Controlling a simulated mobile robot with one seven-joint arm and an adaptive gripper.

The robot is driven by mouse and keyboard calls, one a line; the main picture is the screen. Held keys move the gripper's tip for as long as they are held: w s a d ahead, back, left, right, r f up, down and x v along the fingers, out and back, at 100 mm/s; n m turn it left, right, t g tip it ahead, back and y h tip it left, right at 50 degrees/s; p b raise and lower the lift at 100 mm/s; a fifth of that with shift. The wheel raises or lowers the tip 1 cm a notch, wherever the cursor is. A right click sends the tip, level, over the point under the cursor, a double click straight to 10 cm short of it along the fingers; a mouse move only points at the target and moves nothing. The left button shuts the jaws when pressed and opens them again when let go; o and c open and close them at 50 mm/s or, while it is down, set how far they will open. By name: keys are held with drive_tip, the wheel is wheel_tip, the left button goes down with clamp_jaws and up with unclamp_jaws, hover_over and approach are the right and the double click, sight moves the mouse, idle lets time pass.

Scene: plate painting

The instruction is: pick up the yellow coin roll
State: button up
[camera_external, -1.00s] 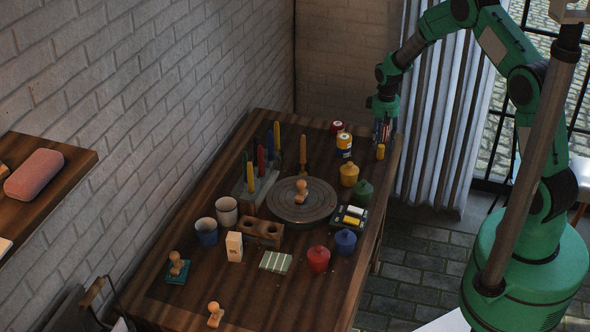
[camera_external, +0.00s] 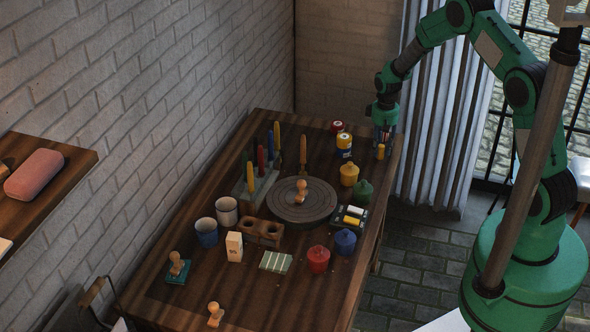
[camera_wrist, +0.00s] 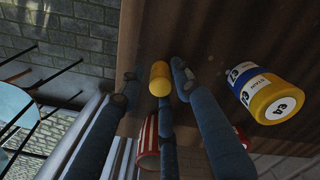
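A small yellow roll (camera_external: 381,151) stands upright near the far right edge of the wooden table. It also shows in the wrist view (camera_wrist: 159,80), seen from above among the dark blue fingers. My gripper (camera_external: 384,142) points down right at this roll. In the wrist view my gripper (camera_wrist: 149,84) has its fingers spread, with a gap around the roll; no firm contact shows. A second yellow roll (camera_external: 351,220) lies in a small dark tray (camera_external: 337,225) near the right edge.
A yellow, white and blue jar (camera_external: 344,145) stands left of my gripper; it is close in the wrist view (camera_wrist: 262,95). A red-and-white can (camera_external: 337,128) stands behind it. A yellow pot (camera_external: 349,175) and a green pot (camera_external: 363,190) stand in front along the right edge.

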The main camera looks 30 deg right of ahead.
sight(382, 146)
clamp_jaws()
drive_tip(key=shift+r, duration=0.1)
drive_tip(key=shift+r, duration=0.4)
wheel_tip(382, 146, up, 3)
drive_tip(key=shift+s+f+p, duration=0.1)
drive_tip(key=shift+s+p, duration=0.05)
drive_tip(key=shift+p, duration=0.25)
drive_tip(key=s+r+p, duration=0.1)
drive_tip(key=s, duration=1.4)
drive_tip(key=shift+s, duration=0.35)
drive_tip(key=shift+r, duration=0.1)
